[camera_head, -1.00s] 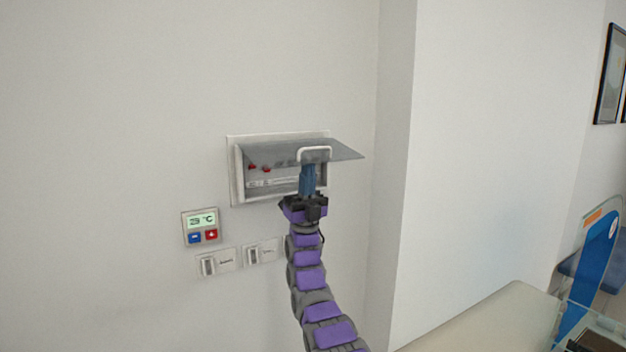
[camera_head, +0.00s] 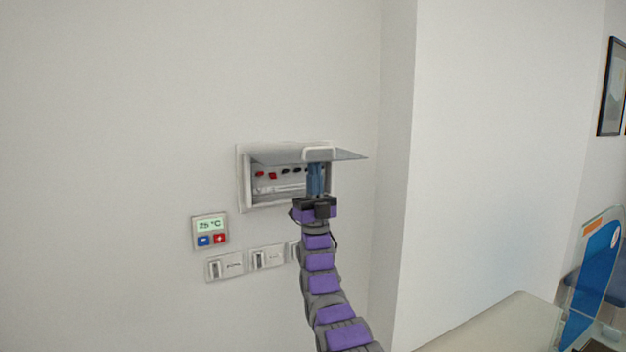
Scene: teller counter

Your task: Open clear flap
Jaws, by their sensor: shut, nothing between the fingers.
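The clear flap (camera_head: 346,155) is raised and sticks out nearly level from the top of a white wall box (camera_head: 243,180). A white handle (camera_head: 319,149) sits on the flap's front part. Inside the box, red and black switches (camera_head: 273,175) show on the left, while my gripper hides part of the right side. My gripper (camera_head: 317,168) points up under the flap by the handle. Its fingers are shut with nothing between them, and whether they touch the flap is hard to tell.
Below the box, a thermostat (camera_head: 210,232) with a blue and a red button and white wall switches (camera_head: 268,257) sit on the wall. A wall corner (camera_head: 398,180) juts out to the right. A counter (camera_head: 500,325) and a blue panel (camera_head: 598,265) stand at lower right.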

